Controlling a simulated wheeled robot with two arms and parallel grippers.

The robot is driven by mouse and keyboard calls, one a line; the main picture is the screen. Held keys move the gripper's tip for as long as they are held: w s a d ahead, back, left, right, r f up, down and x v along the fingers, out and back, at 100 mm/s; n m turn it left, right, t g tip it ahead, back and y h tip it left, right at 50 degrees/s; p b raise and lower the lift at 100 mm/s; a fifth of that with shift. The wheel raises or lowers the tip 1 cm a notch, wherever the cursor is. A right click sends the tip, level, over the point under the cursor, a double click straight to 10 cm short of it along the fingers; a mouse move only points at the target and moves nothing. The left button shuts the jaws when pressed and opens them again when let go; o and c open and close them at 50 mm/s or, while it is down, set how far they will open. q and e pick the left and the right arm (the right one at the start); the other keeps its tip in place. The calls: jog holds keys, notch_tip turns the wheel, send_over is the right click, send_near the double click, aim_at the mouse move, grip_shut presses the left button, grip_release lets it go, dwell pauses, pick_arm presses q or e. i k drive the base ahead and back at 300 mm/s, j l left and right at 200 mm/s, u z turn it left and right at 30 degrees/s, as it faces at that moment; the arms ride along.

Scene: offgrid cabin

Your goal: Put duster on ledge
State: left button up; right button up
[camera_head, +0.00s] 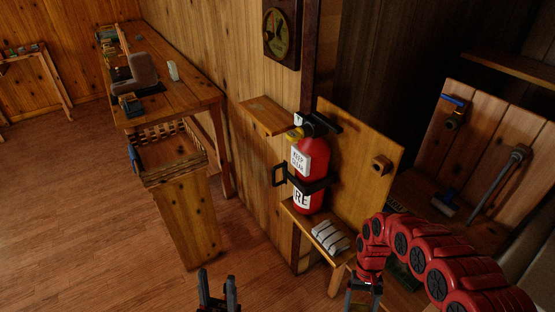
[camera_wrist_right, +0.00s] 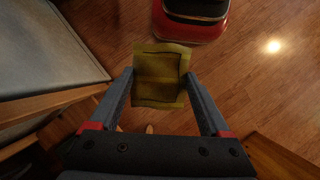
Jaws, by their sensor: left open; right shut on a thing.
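The duster (camera_wrist_right: 160,75), a yellow-green cloth with dark stitched lines, is held between the two fingers of my right gripper (camera_wrist_right: 158,95), shut on it. In the head view my right gripper (camera_head: 363,292) hangs low at the bottom, beside the small wooden bench; I cannot make out the duster there. A bare wooden ledge (camera_head: 262,114) juts from the plank wall, left of the fire extinguisher and well above and left of my right gripper. My left gripper (camera_head: 218,290) is at the bottom edge, open and empty, with its fingers pointing up.
A red fire extinguisher (camera_head: 311,160) is strapped above a small bench holding a pale ribbed item (camera_head: 330,237). A long workbench (camera_head: 185,92) with tools stands at left, with a wicker-edged crate (camera_head: 170,155) beside it. Another shelf (camera_head: 515,70) is at upper right. Floor at left is clear.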

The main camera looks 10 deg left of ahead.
aim_at(267, 112)
jog(key=i+j+z, duration=0.15)
jog(key=j+z, duration=0.25)
jog(key=j, duration=0.2)
jog(key=j+z, duration=0.35)
jog(key=j, duration=0.3)
jog(key=j+z, duration=0.3)
jog(key=j, duration=3)
jog(key=k, duration=0.05)
